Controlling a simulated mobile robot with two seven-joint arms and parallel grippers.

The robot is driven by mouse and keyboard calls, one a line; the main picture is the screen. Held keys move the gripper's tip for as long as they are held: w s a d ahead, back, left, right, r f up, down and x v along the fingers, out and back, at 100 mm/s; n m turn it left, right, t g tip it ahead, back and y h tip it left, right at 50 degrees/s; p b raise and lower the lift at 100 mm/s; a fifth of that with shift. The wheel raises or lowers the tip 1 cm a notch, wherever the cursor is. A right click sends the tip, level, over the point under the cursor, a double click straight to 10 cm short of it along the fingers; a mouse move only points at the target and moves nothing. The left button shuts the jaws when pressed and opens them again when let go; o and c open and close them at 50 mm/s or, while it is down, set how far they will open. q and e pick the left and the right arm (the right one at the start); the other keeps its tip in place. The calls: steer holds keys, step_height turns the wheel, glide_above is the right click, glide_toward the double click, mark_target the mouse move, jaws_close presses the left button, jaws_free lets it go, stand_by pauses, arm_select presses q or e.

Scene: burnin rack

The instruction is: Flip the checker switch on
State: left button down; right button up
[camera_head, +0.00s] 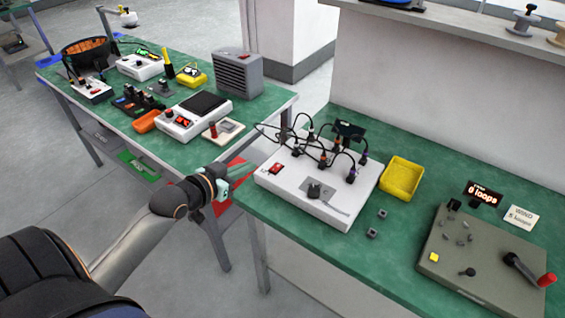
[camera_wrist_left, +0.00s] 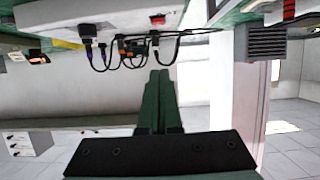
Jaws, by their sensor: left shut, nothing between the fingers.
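A white box (camera_head: 305,200) with black cables and a grey knob, apparently the checker, sits on the near green table. Its red switch (camera_head: 276,169) is at the box's left end; which way it is set is too small to tell. The box also shows, upside down, at the top of the left wrist view (camera_wrist_left: 65,25), with the red switch (camera_wrist_left: 157,19) beyond the fingertips. My left gripper (camera_head: 243,170) is shut and empty, just left of the box and apart from the switch. Its two green fingers (camera_wrist_left: 158,84) lie together. My right gripper is not in view.
A yellow tray (camera_head: 402,178) and two small grey cubes lie right of the box. A grey-green panel (camera_head: 480,265) with a red-handled crank is farther right. Another green table (camera_head: 270,98) with several devices stands at the back left, beyond a gap.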

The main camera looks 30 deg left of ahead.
arm_select(q)
steer(key=shift+s, duration=0.1)
glide_above(275, 168)
steer(key=s, duration=0.3)
step_height(275, 168, down, 3)
steer(key=shift+f, duration=0.15)
step_height(275, 168, down, 3)
steer(key=shift+w+f+b, duration=0.15)
steer(key=shift+b, duration=0.15)
steer(key=shift+f, duration=0.5)
steer(key=shift+s+a+f, duration=0.1)
steer(key=shift+s+f, duration=0.15)
steer(key=shift+f, duration=0.35)
steer(key=shift+r+p, duration=0.8)
steer(key=shift+r, duration=0.2)
